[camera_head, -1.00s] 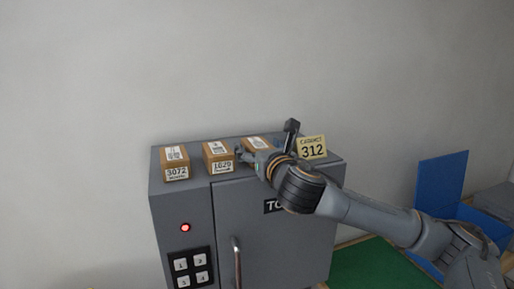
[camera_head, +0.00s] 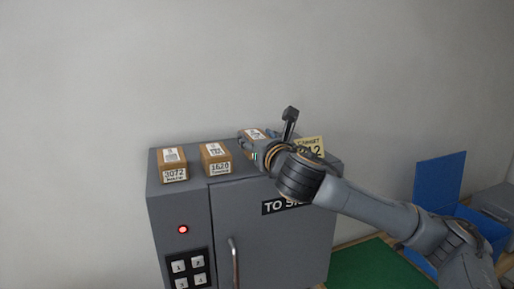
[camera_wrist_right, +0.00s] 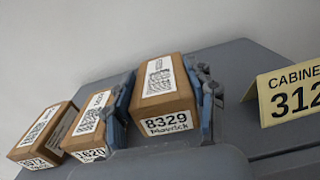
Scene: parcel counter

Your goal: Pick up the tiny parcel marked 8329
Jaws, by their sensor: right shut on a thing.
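The small brown parcel marked 8329 (camera_wrist_right: 167,90) is between the fingers of my right gripper (camera_wrist_right: 164,98) in the right wrist view, with one finger against each side. Its front label reads 8329, and a barcode label is on top. In the head view the parcel (camera_head: 252,133) is partly hidden behind my right gripper (camera_head: 258,148), over the grey cabinet's top. It looks slightly tilted and a little raised there. My left gripper is not in view.
Parcels marked 3072 (camera_head: 173,164) and 1620 (camera_head: 215,158) stand left of it on the cabinet (camera_head: 180,205). A yellow cabinet sign (camera_wrist_right: 291,92) stands to the right, partly behind my arm in the head view. A blue bin (camera_head: 439,183) is at far right.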

